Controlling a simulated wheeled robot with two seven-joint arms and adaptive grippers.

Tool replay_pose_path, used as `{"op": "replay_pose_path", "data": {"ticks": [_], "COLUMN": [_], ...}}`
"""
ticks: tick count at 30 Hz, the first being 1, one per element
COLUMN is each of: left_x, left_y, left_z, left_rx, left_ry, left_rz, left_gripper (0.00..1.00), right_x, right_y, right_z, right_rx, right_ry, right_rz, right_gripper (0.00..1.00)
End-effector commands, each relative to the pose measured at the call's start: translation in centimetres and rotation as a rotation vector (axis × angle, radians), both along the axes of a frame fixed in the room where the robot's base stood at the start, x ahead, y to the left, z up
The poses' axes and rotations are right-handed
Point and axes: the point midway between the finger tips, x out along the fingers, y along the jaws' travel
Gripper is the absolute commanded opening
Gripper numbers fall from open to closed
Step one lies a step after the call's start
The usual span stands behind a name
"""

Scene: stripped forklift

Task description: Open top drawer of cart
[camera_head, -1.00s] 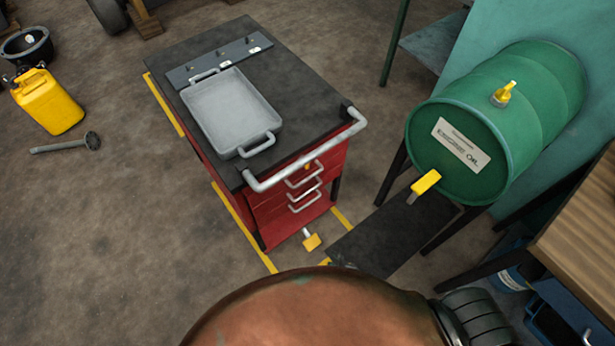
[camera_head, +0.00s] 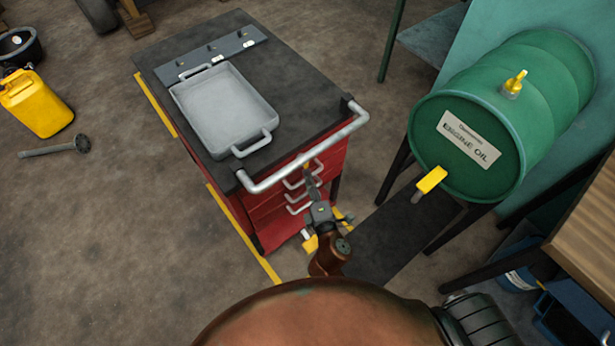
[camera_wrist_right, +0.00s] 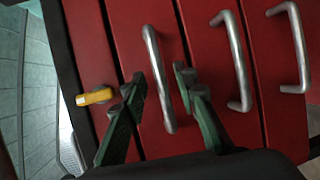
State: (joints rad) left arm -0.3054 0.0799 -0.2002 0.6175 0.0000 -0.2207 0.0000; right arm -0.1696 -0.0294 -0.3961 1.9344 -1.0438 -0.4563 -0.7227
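The red tool cart (camera_head: 262,215) has a dark top and several drawers with grey bar handles on its front. My right gripper (camera_head: 313,192) is in front of the upper drawers. In the right wrist view, its two dark green fingers (camera_wrist_right: 160,88) are apart, one on each side of the leftmost bar handle (camera_wrist_right: 154,60), which appears to be the top drawer's. I cannot tell whether they touch it. A small yellow tab (camera_wrist_right: 95,97) is on the red strip beside that drawer. The drawers look shut. My left gripper is not in view.
A grey tray (camera_head: 225,108) lies on the cart top, and a grey push bar (camera_head: 300,160) juts out above the drawers. A green oil drum (camera_head: 510,115) on a stand is to the right. A yellow can (camera_head: 38,105) stands on open floor at left.

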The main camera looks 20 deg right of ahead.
Motion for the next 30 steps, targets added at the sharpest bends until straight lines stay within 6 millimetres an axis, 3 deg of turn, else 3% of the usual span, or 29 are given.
{"op": "replay_pose_path", "data": {"ticks": [6, 14, 26, 30], "left_x": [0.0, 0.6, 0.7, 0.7], "left_y": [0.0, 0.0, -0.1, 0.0], "left_z": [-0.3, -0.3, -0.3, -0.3], "left_rx": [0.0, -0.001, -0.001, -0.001], "left_ry": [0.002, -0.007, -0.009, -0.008], "left_rz": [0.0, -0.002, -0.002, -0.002], "left_gripper": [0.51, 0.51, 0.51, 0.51], "right_x": [1.7, 1.8, 1.7, 1.7], "right_y": [-0.1, -0.1, -0.1, -0.1], "right_z": [-0.4, -0.4, -0.4, -0.4], "right_rx": [0.0, 0.001, 0.001, 0.001], "right_ry": [0.001, 0.002, 0.002, 0.002], "right_rz": [-0.001, -0.001, 0.0, 0.0], "right_gripper": [0.27, 0.27, 0.0, 0.0]}}
